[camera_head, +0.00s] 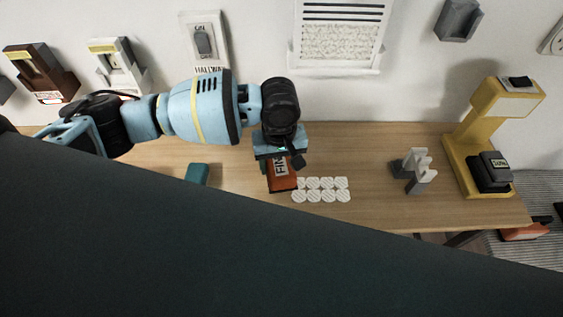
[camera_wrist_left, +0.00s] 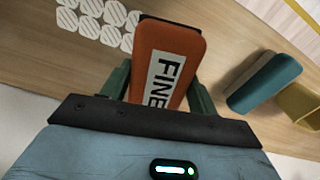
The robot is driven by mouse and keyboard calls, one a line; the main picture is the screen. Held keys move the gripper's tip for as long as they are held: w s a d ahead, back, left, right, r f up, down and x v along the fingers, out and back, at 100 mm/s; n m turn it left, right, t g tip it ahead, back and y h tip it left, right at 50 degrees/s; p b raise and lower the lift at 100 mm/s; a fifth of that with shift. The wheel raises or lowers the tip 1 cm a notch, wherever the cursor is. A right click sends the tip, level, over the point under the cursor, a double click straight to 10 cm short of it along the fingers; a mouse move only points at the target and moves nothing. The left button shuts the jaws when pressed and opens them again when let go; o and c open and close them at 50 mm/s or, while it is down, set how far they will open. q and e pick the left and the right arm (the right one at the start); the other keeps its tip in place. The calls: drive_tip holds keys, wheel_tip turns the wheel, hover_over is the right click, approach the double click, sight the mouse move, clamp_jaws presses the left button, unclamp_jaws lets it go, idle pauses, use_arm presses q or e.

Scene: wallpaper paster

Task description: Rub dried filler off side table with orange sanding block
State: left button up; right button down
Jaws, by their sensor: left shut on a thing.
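The orange sanding block (camera_head: 281,177), labelled FINE, is in my left gripper (camera_head: 280,158) above or on the wooden side table (camera_head: 385,145). In the left wrist view, the fingers sit on either side of the block (camera_wrist_left: 168,58), and the gripper (camera_wrist_left: 160,95) is shut on it. The dried filler (camera_head: 321,189) shows as rows of white hatched round patches just right of the block. In the left wrist view the filler (camera_wrist_left: 97,18) lies beside the block's upper left end. I cannot tell whether the block touches the tabletop. My right gripper is not in view.
A teal block (camera_head: 196,174) lies left of the sanding block. A grey and white stand (camera_head: 415,168) and a yellow stand (camera_head: 482,125) with a dark block (camera_head: 490,171) are at the right. A vent (camera_head: 340,35) and a switch (camera_head: 203,42) are on the wall behind.

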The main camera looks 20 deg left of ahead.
use_arm(q)
drive_tip(key=shift+f, duration=3.25)
drive_tip(key=shift+d, duration=0.1)
drive_tip(key=shift+w, duration=0.1)
